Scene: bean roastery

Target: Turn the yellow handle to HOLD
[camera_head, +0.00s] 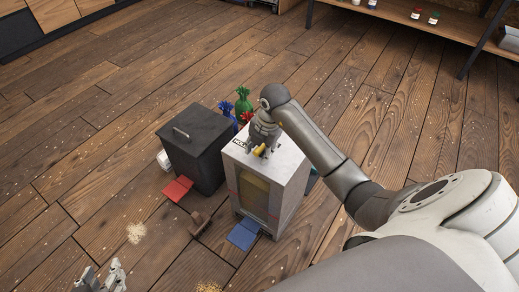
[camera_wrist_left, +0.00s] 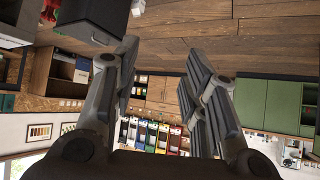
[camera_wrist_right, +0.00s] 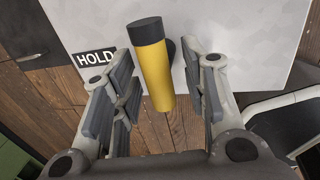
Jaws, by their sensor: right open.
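The yellow handle (camera_head: 259,150) is on the top of the white cabinet (camera_head: 292,172), partly hidden by my right gripper (camera_head: 264,136) in the head view. In the right wrist view the handle (camera_wrist_right: 156,82) is a yellow cylinder with a black end, between the spread fingers of my right gripper. A black HOLD label (camera_wrist_right: 96,57) lies to the left of the handle. My left gripper (camera_head: 100,278) is open and empty, low at the left of the head view.
A dark lidded bin (camera_head: 198,140) stands left of the cabinet. Blue (camera_head: 241,104) and green (camera_head: 244,96) tied bags are behind. A red flap (camera_head: 177,189) and a blue flap (camera_head: 243,234) sit low in front. Shelving (camera_head: 440,30) stands at the back right.

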